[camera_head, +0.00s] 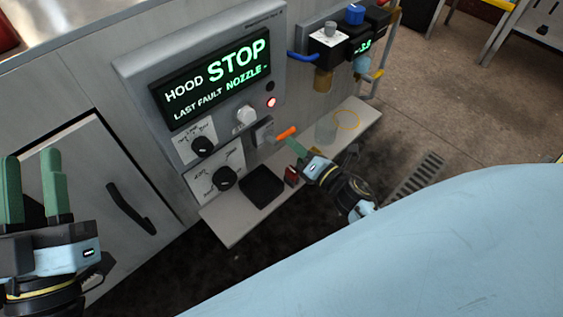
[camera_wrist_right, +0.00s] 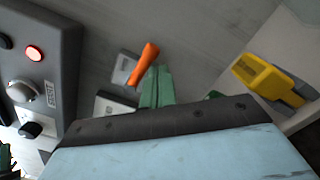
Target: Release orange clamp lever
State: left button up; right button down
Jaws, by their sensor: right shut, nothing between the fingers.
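The orange clamp lever (camera_head: 286,134) sticks out from a small grey mount (camera_head: 264,131) on the panel wall, right of the knobs. In the right wrist view the orange lever (camera_wrist_right: 146,62) stands tilted above a grey plate (camera_wrist_right: 125,68). My right gripper (camera_head: 296,147) is shut and empty, its green fingers just below and beside the lever. Those fingers (camera_wrist_right: 156,88) also show in the right wrist view, close to the lever; whether they touch it I cannot tell. My left gripper (camera_head: 35,190) is open and empty at the far left, green fingers pointing up.
A control panel (camera_head: 290,50) reads "HOOD STOP, LAST FAULT NOZZLE" with a lit red light (camera_head: 271,101). A shelf (camera_head: 228,230) below holds a black tray (camera_head: 262,187) and a red item (camera_head: 291,175). A yellow object (camera_wrist_right: 254,74) stands right of my right fingers.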

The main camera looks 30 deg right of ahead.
pick_arm(q)
jog(key=shift+w+d+g, duration=0.1)
jog(key=shift+w+g, duration=0.05)
jog(key=shift+g, duration=0.15)
pick_arm(e)
jog(key=shift+d+r, duration=0.1)
jog(key=shift+r, duration=0.25)
pick_arm(q)
jog(key=shift+w+f, duration=0.15)
jog(key=shift+f, duration=0.3)
pick_arm(e)
jog(key=shift+w, duration=0.1)
